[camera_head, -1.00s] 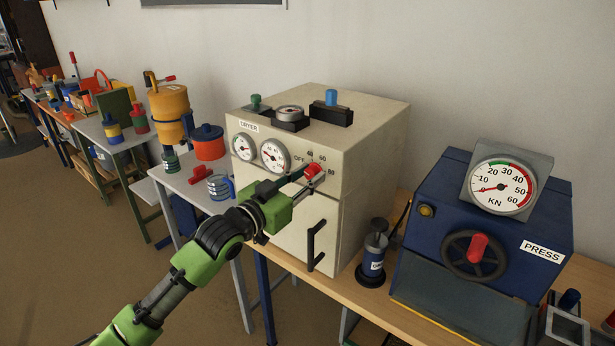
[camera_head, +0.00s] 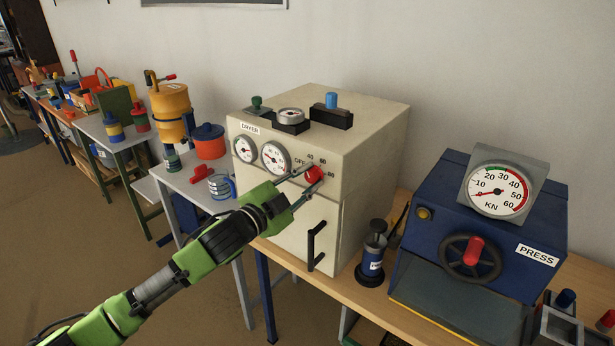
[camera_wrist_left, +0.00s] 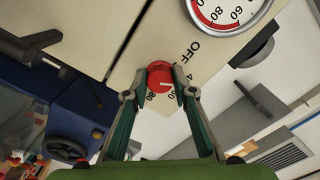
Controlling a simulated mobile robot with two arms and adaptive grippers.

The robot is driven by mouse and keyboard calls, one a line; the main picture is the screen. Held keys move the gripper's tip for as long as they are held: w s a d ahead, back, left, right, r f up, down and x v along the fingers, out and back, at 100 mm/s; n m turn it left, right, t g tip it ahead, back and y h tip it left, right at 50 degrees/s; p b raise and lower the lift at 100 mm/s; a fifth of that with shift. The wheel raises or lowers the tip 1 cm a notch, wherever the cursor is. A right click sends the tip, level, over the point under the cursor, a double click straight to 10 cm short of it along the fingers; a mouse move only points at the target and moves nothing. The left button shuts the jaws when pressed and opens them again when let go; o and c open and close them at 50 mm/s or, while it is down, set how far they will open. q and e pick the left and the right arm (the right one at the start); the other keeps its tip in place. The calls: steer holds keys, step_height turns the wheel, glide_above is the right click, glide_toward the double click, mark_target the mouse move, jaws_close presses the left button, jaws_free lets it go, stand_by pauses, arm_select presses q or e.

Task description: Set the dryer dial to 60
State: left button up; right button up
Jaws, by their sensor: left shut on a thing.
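The cream dryer (camera_head: 374,128) stands on a wooden bench, with a red dial (camera_head: 314,174) on its front panel. The marks OFF, 40, 60 and 80 are printed around the dial. My left gripper (camera_head: 310,178) is shut on the dial, one finger on each side. In the left wrist view the red dial (camera_wrist_left: 156,74) sits between the fingertips of my gripper (camera_wrist_left: 167,80). A short white line shows on the dial, but I cannot tell exactly which mark it meets. The fingers partly cover the printed numbers. My right gripper is not in view.
Two gauges (camera_head: 260,156) are left of the dial, and a black door handle (camera_head: 315,245) is below. The blue press (camera_head: 440,215) stands to the right, with a dark blue cylinder (camera_head: 373,260) between. A grey table (camera_head: 195,187) with containers stands left.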

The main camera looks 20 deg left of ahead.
arm_select(q)
steer(key=m+p, duration=0.1)
steer(key=m, duration=0.4)
steer(key=shift+r+m, duration=0.15)
steer(key=shift+m, duration=0.15)
steer(key=m+p, duration=0.1)
steer(key=m, duration=0.3)
steer(key=shift+m, duration=0.4)
steer(key=o, duration=1.1)
steer(key=v, duration=1.2)
